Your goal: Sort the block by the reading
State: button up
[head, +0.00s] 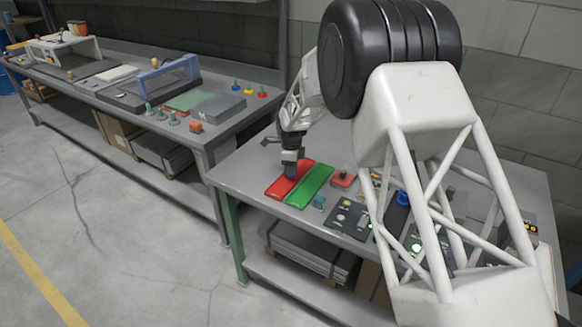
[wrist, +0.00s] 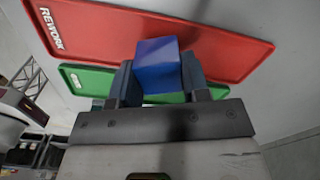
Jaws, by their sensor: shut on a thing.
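A blue block (wrist: 158,66) sits between the two fingers of my gripper (wrist: 157,78), which is shut on it. In the head view my gripper (head: 290,166) is low over the red tray (head: 279,187); the block is hard to make out there. I cannot tell whether the block touches the tray. The red tray also shows in the wrist view (wrist: 110,35), with the label REWORK. The green tray (head: 309,186) lies right beside it; in the wrist view (wrist: 84,82) its label is too small to read. A small display with orange digits (head: 531,228) is partly hidden, its reading unclear.
A panel with several buttons (head: 347,214) and a red piece (head: 342,179) stand right of the trays. My arm hides much of the table's right side. A second bench (head: 222,117) with fixtures and coloured pegs stands at left. The near left table corner is clear.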

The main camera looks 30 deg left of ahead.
jog(key=shift+f, duration=0.5)
dwell(0.4)
jog(key=o, duration=1.3)
jog(key=shift+r, duration=3.9)
